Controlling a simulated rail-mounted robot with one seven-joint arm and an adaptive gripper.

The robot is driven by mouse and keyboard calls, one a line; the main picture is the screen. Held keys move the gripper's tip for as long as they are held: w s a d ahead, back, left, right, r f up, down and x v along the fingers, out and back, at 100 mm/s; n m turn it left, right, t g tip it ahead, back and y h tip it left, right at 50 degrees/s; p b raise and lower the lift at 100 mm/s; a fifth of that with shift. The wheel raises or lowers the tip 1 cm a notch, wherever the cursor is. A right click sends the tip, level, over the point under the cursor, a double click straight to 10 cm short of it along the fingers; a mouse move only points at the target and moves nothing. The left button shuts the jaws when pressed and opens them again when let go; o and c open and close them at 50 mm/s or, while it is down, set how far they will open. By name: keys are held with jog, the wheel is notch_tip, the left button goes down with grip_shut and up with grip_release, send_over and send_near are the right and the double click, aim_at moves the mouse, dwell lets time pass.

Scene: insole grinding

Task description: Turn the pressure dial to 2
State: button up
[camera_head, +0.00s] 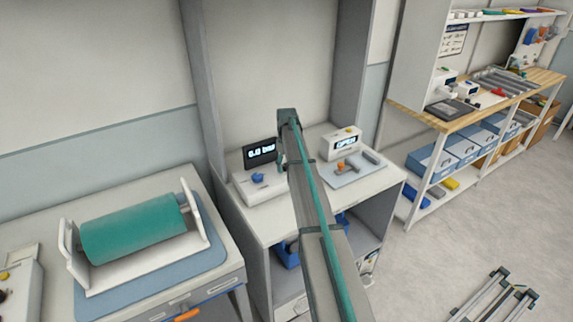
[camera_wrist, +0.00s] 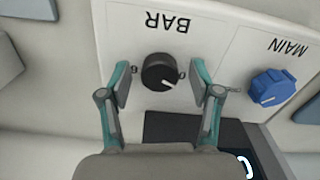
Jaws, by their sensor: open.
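The pressure dial (camera_wrist: 156,68) is a round black knob with a white pointer line, on a white panel marked BAR, seen upside down in the wrist view. Its pointer is toward the lower right of that picture. My gripper (camera_wrist: 160,78) is open, with one finger on each side of the dial and visible gaps between. In the head view my gripper (camera_head: 282,155) is at the right side of the white control box (camera_head: 262,190), and my arm hides the dial. The box's display (camera_head: 261,153) reads 6.0 bar.
A blue MAIN knob (camera_wrist: 271,86) is close to the right finger in the wrist view; it also shows in the head view (camera_head: 258,178). A second white device (camera_head: 342,145) and a tray (camera_head: 354,169) with small tools are to the right.

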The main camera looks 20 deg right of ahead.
jog(key=c, duration=1.1)
jog(key=shift+c, duration=0.2)
jog(key=shift+m, duration=0.3)
jog(key=m+b, duration=0.2)
jog(key=m, duration=0.1)
jog(key=shift+m, duration=0.3)
jog(key=shift+m+b, duration=0.8)
jog(key=shift+m, duration=1.4)
jog(key=shift+w+r, duration=0.1)
jog(key=o, duration=1.1)
